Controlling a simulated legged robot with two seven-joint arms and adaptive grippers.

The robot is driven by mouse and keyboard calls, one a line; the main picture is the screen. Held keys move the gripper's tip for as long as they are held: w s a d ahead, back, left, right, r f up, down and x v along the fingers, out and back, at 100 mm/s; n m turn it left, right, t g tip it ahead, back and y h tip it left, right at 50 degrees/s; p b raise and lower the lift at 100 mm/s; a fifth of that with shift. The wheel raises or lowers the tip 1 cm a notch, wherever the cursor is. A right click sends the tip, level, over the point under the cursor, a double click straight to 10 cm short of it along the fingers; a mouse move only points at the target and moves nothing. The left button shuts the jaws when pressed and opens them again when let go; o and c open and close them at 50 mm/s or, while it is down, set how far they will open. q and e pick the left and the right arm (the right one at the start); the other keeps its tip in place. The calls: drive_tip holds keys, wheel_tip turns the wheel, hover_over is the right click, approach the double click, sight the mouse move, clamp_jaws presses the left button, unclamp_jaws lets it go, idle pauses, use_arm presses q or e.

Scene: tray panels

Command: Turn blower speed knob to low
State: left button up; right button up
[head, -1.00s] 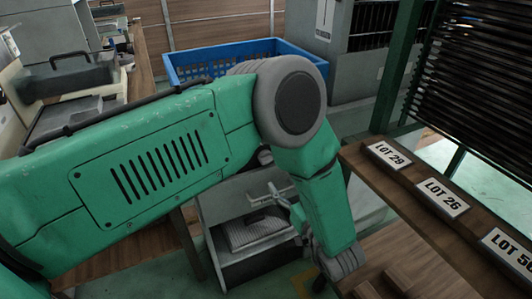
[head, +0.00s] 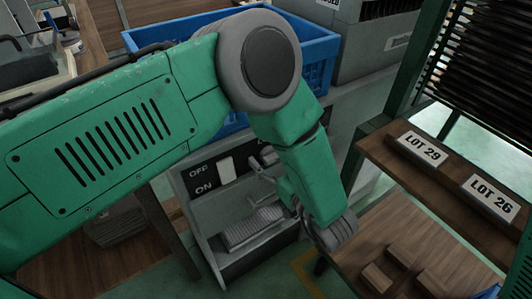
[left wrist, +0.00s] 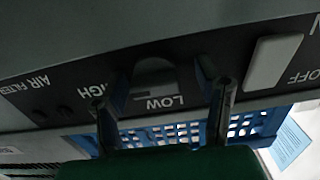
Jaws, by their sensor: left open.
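The blower speed knob (left wrist: 155,78) is a dark grey rounded shape on the black control panel in the left wrist view, which shows the panel upside down. The labels LOW and HIGH are beside it; LOW is just below it in the picture. Which way the knob points is unclear. My left gripper (left wrist: 168,98) is open, its two dark fingers on either side of the knob; contact cannot be told. My right gripper is not in view.
A white rocker switch (head: 226,167) marked OFF and ON is beside the knob. A grey ribbed block (head: 250,230) sits in the recess below the panel. A blue crate (head: 318,50) is behind my arm. A wooden shelf with lot labels (head: 423,150) stands close at right.

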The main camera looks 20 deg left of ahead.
use_arm(q)
drive_tip(key=shift+d, duration=0.65)
drive_tip(key=c, duration=1.2)
drive_tip(key=shift+o, duration=0.2)
drive_tip(key=shift+a, duration=0.3)
drive_tip(key=shift+d+r+n+p, duration=0.1)
drive_tip(key=shift+n+p, duration=0.55)
drive_tip(key=shift+n, duration=0.45)
drive_tip(key=shift+n+p, duration=0.95)
drive_tip(key=shift+n, duration=1.35)
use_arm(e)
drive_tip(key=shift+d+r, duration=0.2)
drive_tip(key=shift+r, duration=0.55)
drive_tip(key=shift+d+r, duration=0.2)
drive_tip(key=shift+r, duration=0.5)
use_arm(q)
drive_tip(key=o, duration=0.9)
drive_tip(key=shift+o, duration=1.3)
drive_tip(key=shift+f, duration=0.2)
